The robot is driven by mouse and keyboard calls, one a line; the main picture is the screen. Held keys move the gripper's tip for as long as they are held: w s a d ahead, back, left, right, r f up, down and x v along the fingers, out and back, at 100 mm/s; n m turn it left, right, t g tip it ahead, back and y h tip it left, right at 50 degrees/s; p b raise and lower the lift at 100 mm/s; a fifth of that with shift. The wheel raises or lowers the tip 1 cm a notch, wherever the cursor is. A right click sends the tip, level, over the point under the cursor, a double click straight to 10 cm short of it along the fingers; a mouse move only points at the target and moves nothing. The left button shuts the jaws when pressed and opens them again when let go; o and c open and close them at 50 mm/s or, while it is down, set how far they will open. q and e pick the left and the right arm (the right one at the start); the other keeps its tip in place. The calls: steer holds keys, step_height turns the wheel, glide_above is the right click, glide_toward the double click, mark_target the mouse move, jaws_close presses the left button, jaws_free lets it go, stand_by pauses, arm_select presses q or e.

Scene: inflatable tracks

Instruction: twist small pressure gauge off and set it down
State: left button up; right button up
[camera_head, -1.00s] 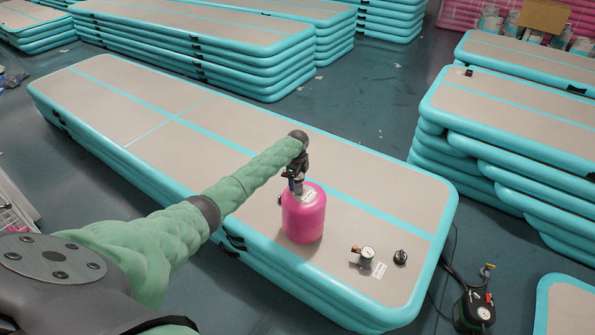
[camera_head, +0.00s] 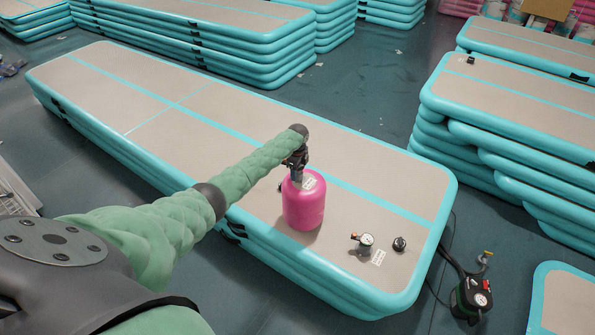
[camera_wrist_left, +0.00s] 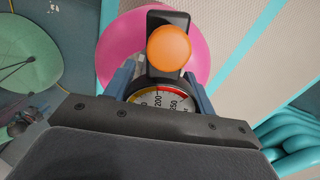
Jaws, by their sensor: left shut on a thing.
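A pink bottle (camera_head: 304,207) stands upright on the grey-topped, teal-edged mat (camera_head: 370,185). My left gripper (camera_head: 297,177) points down at the bottle's top and is shut on a pressure gauge (camera_wrist_left: 160,99). The gauge's dial, with red and yellow bands, shows between the two fingers in the left wrist view. An orange knob (camera_wrist_left: 169,48) on a black part sits just beyond it, over the pink bottle. The gripper hides the joint between gauge and bottle, so I cannot tell whether they are connected. My right gripper is not in view.
Another small gauge (camera_head: 363,242) with a white dial, a white label (camera_head: 379,257) and a black cap (camera_head: 399,243) lie right of the bottle. A dark green pump (camera_head: 471,298) stands on the floor. Most of the mat is clear.

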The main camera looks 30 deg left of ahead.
arm_select(q)
steer(key=n+p, duration=0.1)
steer(key=n, duration=0.2)
steer(key=shift+r+p, duration=0.1)
steer(key=shift+p, duration=0.25)
steer(key=shift+n, duration=1)
steer(key=shift+p, duration=0.3)
steer(key=shift+n+p, duration=0.5)
steer(key=shift+n, duration=0.6)
steer(key=shift+n+p, duration=0.55)
steer(key=shift+n, duration=0.95)
